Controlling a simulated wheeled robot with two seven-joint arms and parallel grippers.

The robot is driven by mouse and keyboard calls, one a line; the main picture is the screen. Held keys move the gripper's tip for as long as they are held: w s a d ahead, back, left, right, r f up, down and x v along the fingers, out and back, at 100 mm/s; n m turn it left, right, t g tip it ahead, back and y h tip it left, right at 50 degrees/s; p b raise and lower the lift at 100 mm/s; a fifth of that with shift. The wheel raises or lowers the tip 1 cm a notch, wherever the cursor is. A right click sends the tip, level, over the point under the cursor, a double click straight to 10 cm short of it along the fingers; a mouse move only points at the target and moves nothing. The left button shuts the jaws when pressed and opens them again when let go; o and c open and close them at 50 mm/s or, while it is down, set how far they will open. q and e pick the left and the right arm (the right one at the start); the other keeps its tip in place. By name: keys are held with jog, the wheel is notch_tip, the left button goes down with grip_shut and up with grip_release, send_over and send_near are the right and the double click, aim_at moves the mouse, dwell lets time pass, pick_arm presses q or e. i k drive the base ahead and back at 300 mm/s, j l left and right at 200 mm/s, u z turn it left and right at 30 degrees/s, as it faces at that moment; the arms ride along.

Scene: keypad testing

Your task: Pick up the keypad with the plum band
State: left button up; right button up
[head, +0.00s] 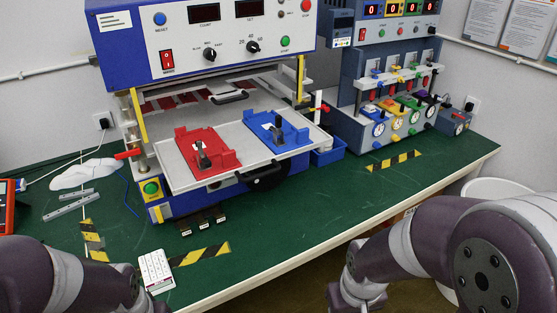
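A small white keypad (155,270) with rows of keys lies on the green bench top near the front left. A reddish trace shows at its lower end, but I cannot tell whether it is a plum band. My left arm comes in at the lower left and covers the bench beside the keypad's lower end. My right arm fills the lower right, in front of the bench edge. Neither gripper's fingers can be seen, so I see nothing held.
A blue and white press (215,65) stands behind, its tray (170,178) out with a red fixture (200,155) and a blue fixture (277,130). A test station (400,70) stands at the back right. The bench's front right is clear.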

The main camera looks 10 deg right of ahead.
aim_at(158, 278)
jog(key=i+j+z, duration=0.15)
jog(key=j+z, duration=0.15)
jog(key=j, duration=0.15)
jog(key=i+j+z, duration=0.1)
jog(key=j+z, duration=0.2)
jog(key=j, duration=0.15)
jog(key=j+z, duration=0.3)
jog(key=j, duration=0.15)
